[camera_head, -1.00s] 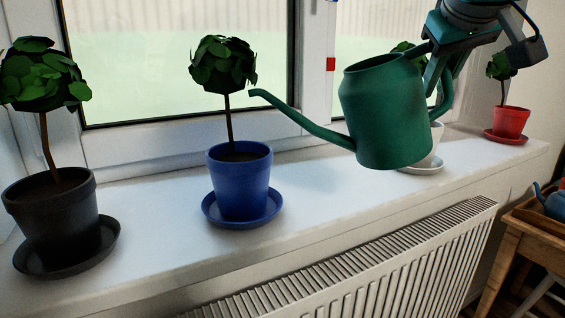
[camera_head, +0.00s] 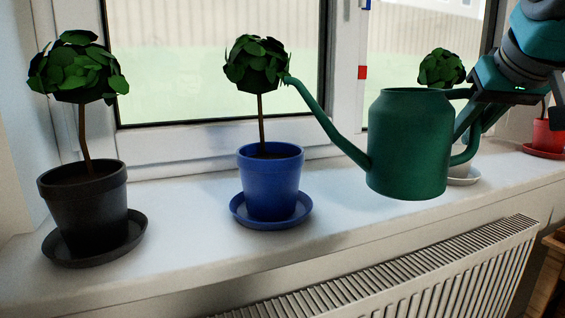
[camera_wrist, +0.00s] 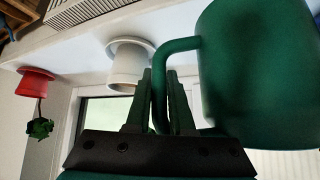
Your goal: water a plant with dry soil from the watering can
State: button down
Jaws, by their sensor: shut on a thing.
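The green watering can (camera_head: 408,145) hangs upright in the air over the right part of the windowsill. My gripper (camera_head: 468,125) is shut on its handle; in the wrist view my gripper's fingers (camera_wrist: 163,95) close around the handle of the can (camera_wrist: 255,75). The spout points left, its tip beside the foliage of the plant in the blue pot (camera_head: 270,180). A plant in a black pot (camera_head: 85,205) stands at the left. A white pot (camera_wrist: 127,68) stands behind the can, partly hidden. A red pot (camera_head: 548,138) is at the far right. Soil wetness cannot be told.
The white windowsill (camera_head: 190,215) is clear between the black and blue pots. Each pot stands on a saucer. The window (camera_head: 215,60) is close behind. A radiator (camera_head: 440,275) is below the sill, and a wooden table edge (camera_head: 552,262) is at the lower right.

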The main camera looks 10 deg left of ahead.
jog(key=shift+a+f, duration=0.15)
jog(key=shift+f, duration=0.2)
jog(key=shift+r, duration=0.15)
